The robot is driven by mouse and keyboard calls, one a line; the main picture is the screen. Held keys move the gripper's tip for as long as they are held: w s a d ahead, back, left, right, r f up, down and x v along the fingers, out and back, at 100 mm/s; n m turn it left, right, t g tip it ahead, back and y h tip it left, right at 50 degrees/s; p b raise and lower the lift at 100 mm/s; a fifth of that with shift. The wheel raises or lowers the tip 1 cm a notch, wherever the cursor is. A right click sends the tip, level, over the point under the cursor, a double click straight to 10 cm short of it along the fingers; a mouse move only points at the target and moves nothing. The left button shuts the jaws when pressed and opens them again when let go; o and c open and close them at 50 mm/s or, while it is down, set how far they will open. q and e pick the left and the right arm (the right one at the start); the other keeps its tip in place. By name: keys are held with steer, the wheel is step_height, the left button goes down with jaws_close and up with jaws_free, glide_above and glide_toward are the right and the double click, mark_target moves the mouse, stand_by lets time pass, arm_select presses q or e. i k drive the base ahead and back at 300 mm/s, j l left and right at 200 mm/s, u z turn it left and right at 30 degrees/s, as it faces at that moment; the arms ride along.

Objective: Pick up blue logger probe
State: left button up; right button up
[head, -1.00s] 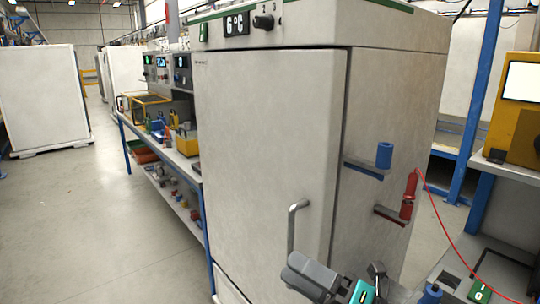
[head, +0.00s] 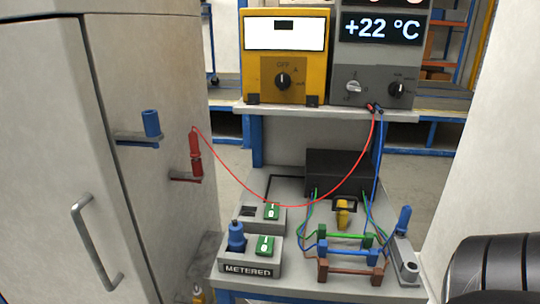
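A blue probe-like handle (head: 404,218) stands slightly tilted at the grey holder (head: 402,262) on the right of the bench. A blue cable (head: 379,150) runs down from the grey +22 °C unit (head: 378,55) towards it; where the cable ends is hard to tell. Another blue cylinder (head: 152,123) stands on the upper bracket of the white cabinet's side, with no cable visible. A blue plug-like piece (head: 236,237) sits on the box marked METERED (head: 250,268). Neither of my grippers shows in the head view.
A red probe (head: 196,157) sits at the cabinet's lower bracket; its red cable (head: 290,206) sags across the bench to the grey unit. A yellow meter (head: 285,85) stands on the shelf. A black box (head: 335,172) and coloured terminal bars (head: 350,253) crowd the bench. A dark ribbed part covers the lower right.

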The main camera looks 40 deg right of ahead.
mark_target(406, 212)
steer(key=z, duration=2.35)
steer(key=l, duration=0.15)
